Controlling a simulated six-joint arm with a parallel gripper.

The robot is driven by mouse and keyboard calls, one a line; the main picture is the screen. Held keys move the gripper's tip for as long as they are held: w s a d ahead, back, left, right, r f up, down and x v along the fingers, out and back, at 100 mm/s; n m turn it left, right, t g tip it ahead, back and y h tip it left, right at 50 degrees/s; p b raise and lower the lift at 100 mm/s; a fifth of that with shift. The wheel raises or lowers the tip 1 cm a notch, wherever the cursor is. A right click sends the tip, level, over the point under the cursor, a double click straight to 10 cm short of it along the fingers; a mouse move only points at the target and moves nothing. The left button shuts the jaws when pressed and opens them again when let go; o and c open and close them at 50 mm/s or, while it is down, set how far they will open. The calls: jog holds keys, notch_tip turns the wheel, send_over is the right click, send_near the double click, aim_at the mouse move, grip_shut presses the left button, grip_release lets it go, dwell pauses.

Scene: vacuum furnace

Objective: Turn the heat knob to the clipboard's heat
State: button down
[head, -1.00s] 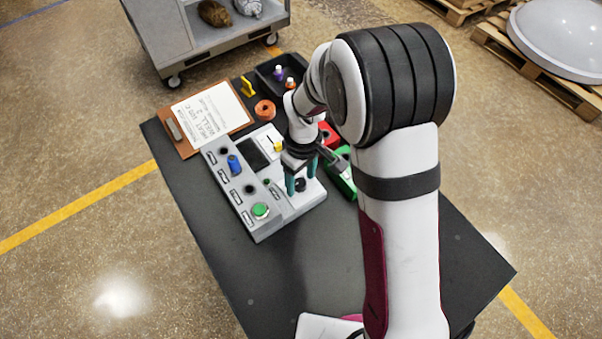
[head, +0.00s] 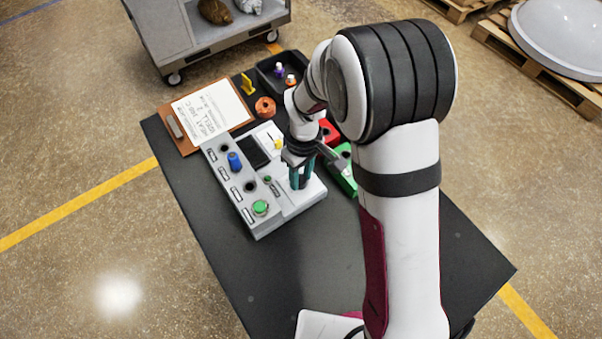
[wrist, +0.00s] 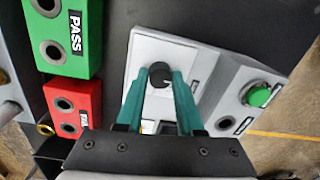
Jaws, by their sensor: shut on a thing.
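The heat knob (wrist: 160,74) is a round black knob with a light mark, on the sloped light panel of the grey control box (head: 290,203). My gripper (wrist: 162,80) is shut on the knob, with one teal finger at each side of it. In the head view my gripper (head: 300,178) stands over the right part of the box and hides the knob. The clipboard (head: 212,112) lies at the table's far left, with a white handwritten sheet that seems to read a heat value; its digits are too small to be sure of.
A blue plug (head: 234,162) and a green button (head: 260,207) stand on the box's left side. Green PASS (wrist: 66,35) and red (wrist: 74,104) blocks sit close beside it. A black tray (head: 270,72) and an orange ring (head: 265,107) are behind.

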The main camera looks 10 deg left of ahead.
aim_at(304, 179)
jog(key=m, duration=0.4)
jog(key=shift+m, duration=2.1)
jog(key=c, duration=0.5)
grip_release()
jog(key=shift+c, duration=0.2)
notch_tip(304, 179, up, 16)
jog(key=shift+d, duration=0.35)
jog(key=shift+f, duration=0.1)
